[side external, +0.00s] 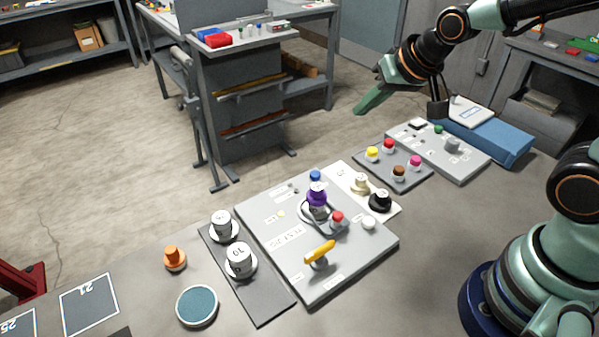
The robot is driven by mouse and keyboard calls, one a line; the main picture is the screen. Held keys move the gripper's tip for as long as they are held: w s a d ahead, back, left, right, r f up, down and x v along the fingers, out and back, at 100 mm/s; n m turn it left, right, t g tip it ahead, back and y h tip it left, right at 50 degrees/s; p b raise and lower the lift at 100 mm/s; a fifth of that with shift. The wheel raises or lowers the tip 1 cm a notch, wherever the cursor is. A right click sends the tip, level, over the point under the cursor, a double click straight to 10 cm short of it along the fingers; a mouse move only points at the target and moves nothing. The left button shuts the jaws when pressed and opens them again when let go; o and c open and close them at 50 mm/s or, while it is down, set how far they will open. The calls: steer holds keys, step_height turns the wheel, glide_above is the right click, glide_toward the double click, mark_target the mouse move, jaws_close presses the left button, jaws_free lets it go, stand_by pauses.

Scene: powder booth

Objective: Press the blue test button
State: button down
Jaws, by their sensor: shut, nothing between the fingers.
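The blue test button (315,175) is a small blue cap near the back corner of the grey test panel (285,238). A purple knob (317,195) stands just in front of it and may hide part of it. The panel also bears a red button (337,217), a white button (369,222) and a yellow lever (319,251). My gripper (362,108) is shut and empty. It is in the air, above and to the right of the blue button in the picture, well apart from the panel.
A grey plate with several coloured buttons (392,172) and another grey panel (440,150) lie to the right. A cream plate with a black knob (380,201) adjoins the panel. White weights (239,257), an orange knob (174,257) and a teal disc (197,306) are at left.

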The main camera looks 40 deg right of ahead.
mark_target(319, 176)
steer(key=w+a+f+m+t, duration=0.1)
steer(key=w+a+f+m, duration=0.3)
steer(key=w+f, duration=0.3)
steer(key=shift+w+a+f+t+y, duration=0.15)
steer(key=shift+a+f+t+y, duration=0.1)
steer(key=shift+t+y, duration=0.15)
steer(key=shift+f, duration=4.35)
steer(key=shift+f, duration=0.2)
steer(key=shift+d+f, duration=0.1)
steer(key=shift+f, duration=0.1)
steer(key=shift+f, duration=0.4)
steer(key=shift+r, duration=0.8)
